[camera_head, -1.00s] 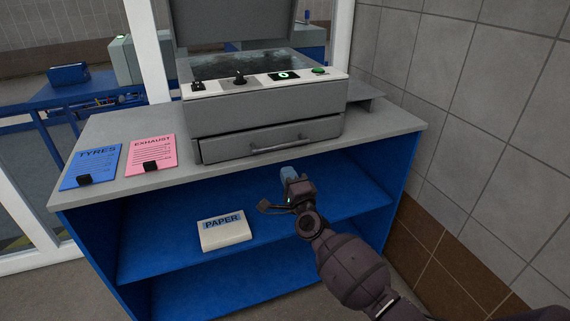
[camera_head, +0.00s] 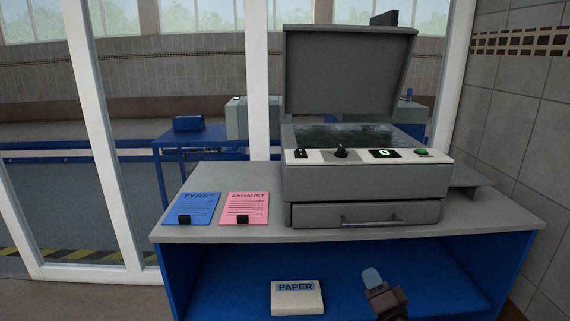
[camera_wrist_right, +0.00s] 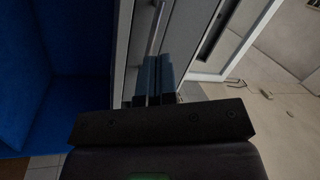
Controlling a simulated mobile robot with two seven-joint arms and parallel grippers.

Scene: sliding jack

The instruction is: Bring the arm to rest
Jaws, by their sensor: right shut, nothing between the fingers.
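My right gripper (camera_head: 372,279) is low in the head view, in front of the blue shelf opening and to the right of the paper pack. Its fingers are shut and empty. The right wrist view shows the two blue-grey fingertips (camera_wrist_right: 154,75) close together, with the grey copier drawer front and its handle (camera_wrist_right: 157,28) beyond them. My left gripper is in neither view.
A grey copier (camera_head: 363,187) with its lid raised stands on a blue cabinet with a grey top (camera_head: 215,232). A blue TYRES sheet (camera_head: 192,207) and a pink EXHAUST sheet (camera_head: 245,207) lie left of it. The paper pack (camera_head: 297,299) sits on the shelf. A tiled wall (camera_head: 510,120) closes the right side.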

